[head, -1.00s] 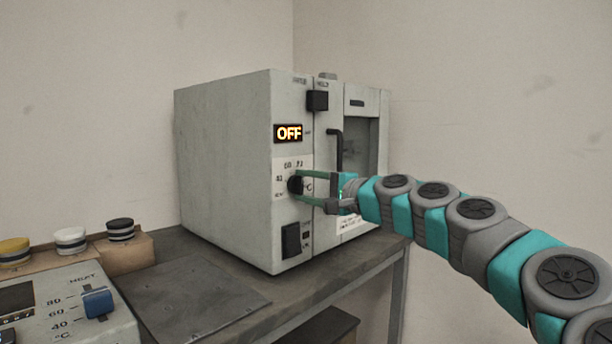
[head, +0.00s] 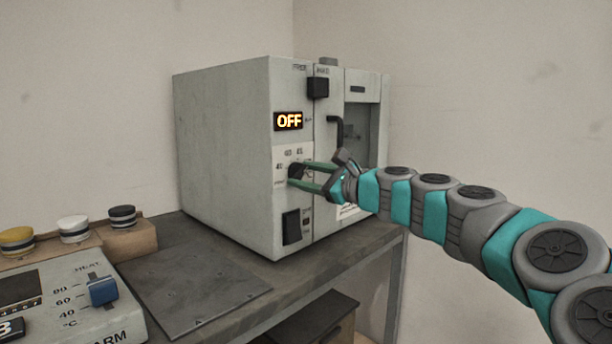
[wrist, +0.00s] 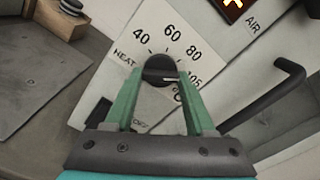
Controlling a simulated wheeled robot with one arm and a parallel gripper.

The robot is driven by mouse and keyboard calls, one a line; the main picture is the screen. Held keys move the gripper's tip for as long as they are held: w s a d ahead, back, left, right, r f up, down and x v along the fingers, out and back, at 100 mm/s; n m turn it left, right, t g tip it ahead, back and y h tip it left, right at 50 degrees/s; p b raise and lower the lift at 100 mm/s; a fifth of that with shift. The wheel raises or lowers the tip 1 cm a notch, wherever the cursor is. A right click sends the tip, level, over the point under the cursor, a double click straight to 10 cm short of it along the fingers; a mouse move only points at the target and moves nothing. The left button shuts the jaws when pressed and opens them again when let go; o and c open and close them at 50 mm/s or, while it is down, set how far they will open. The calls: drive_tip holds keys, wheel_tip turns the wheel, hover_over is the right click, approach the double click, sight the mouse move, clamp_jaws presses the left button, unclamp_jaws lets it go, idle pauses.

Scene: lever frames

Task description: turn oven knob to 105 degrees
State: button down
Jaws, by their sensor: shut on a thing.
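The oven (head: 225,150) is a grey box on the bench with a lit display (head: 288,121) that reads OFF. Its black round knob (head: 295,171) sits on a white dial plate below the display. In the wrist view the knob (wrist: 159,68) is between my green fingertips, with 40, 60, 80 and a partly covered 105 printed around it. My gripper (head: 304,175) is shut on the knob, one finger on each side; it also shows in the wrist view (wrist: 160,82). The fingers hide part of the lower dial, and I cannot read the knob's exact setting.
A black door handle (head: 337,135) stands out right of the knob. A dark switch (head: 291,227) is below it and another black block (head: 317,87) above. A heater unit with a blue slider (head: 103,291) and several capped jars are at left. A flat plate (head: 195,290) lies before the oven.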

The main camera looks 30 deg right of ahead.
drive_tip(key=shift+f+m, duration=0.1)
drive_tip(key=shift+m, duration=1.1)
drive_tip(key=shift+c, duration=1.2)
unclamp_jaws()
drive_tip(key=v, duration=0.8)
drive_tip(key=shift+b, duration=0.4)
